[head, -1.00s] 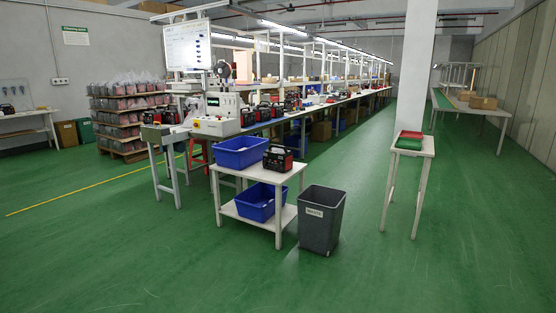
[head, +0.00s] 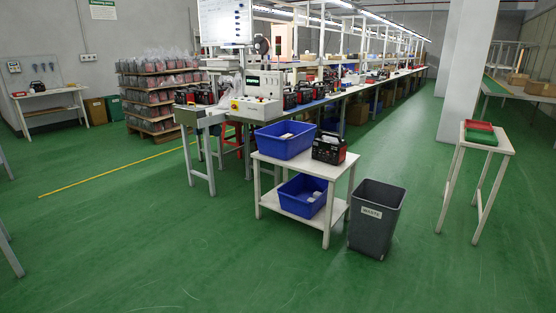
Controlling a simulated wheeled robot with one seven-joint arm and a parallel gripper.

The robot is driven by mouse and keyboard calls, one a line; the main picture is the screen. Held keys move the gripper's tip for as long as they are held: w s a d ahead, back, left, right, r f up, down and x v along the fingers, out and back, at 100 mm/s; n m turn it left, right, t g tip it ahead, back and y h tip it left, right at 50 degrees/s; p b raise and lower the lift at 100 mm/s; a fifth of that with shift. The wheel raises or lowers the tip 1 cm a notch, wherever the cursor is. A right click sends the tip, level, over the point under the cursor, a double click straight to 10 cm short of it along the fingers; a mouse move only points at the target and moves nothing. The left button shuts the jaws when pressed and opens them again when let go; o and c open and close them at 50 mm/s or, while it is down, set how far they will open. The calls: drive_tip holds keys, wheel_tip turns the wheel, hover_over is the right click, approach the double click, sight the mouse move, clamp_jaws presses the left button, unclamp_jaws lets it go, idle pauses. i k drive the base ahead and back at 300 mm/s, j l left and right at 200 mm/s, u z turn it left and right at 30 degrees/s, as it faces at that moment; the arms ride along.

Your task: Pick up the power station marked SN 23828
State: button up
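A black and red power station (head: 329,148) with a top handle stands upright on the white two-level table (head: 262,194), to the right of a blue bin. Several similar power stations (head: 298,98) stand along the long workbench behind. Another one (head: 38,87) is on the side table at the far left. The serial markings are too small to read on any of them. My gripper is not in view.
A blue bin (head: 286,131) is on the table top and another (head: 302,187) on its lower shelf. A grey waste bin (head: 375,220) stands right of the table. A stand (head: 487,151) with red and green trays is further right. The green floor (head: 150,250) in front is clear.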

sight(331, 151)
drive_tip(key=i+u, duration=0.2)
drive_tip(key=i, duration=2.1)
drive_tip(key=i+z, duration=0.2)
drive_tip(key=i, duration=0.3)
drive_tip(key=i+j+z, duration=0.2)
drive_tip(key=i, duration=0.25)
drive_tip(key=i+j+z, duration=0.2)
drive_tip(key=i, duration=0.25)
drive_tip(key=i+j+z, duration=0.15)
drive_tip(key=i+j, duration=0.2)
drive_tip(key=i, duration=0.1)
